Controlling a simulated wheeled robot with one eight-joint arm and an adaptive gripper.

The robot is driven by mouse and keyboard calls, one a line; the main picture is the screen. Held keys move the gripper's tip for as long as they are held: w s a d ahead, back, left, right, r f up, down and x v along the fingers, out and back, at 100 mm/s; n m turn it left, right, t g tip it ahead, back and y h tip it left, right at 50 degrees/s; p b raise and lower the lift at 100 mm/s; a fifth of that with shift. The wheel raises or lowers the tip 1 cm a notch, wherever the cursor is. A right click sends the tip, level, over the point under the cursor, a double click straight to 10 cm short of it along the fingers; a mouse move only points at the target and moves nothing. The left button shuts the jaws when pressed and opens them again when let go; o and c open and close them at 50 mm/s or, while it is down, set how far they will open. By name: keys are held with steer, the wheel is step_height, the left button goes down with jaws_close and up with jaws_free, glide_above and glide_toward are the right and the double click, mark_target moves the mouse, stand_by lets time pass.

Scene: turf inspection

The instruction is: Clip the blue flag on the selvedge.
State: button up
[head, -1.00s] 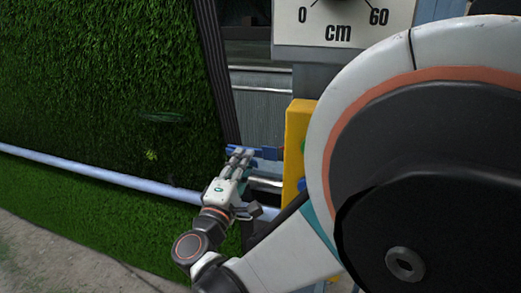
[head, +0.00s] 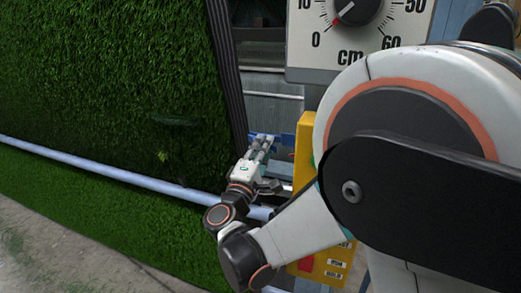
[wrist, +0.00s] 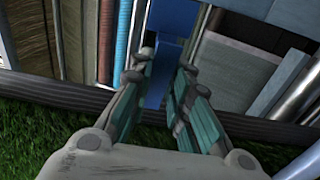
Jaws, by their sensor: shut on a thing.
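The blue flag (head: 286,142) shows at my gripper's fingertips in the head view, beside the dark selvedge (head: 229,80) along the turf's right edge. In the wrist view the blue flag (wrist: 166,58) lies between the two fingers, and part of it is hidden by them. My gripper (head: 264,141) is shut on the flag. The selvedge (wrist: 50,94) crosses the wrist view as a dark ribbed band under the fingers. I cannot tell whether the flag touches it.
A green turf sheet (head: 110,70) hangs at left, with a pale blue pipe (head: 100,168) across it. A yellow control box (head: 304,150) and a dial marked in cm (head: 350,40) stand close right of my gripper. Bare ground (head: 50,255) lies at lower left.

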mark_target(249, 136)
steer(key=shift+x, duration=2.05)
steer(key=shift+s, duration=0.15)
steer(key=shift+o, duration=0.2)
steer(key=shift+w+a+b, duration=0.25)
steer(key=shift+w+a, duration=0.1)
steer(key=shift+a, duration=0.55)
steer(key=shift+w+a+b, duration=0.3)
steer(key=shift+a, duration=0.6)
steer(key=shift+w+a+b, duration=0.25)
steer(key=shift+w+a, duration=0.1)
steer(key=shift+a, duration=0.55)
stand_by(2.9)
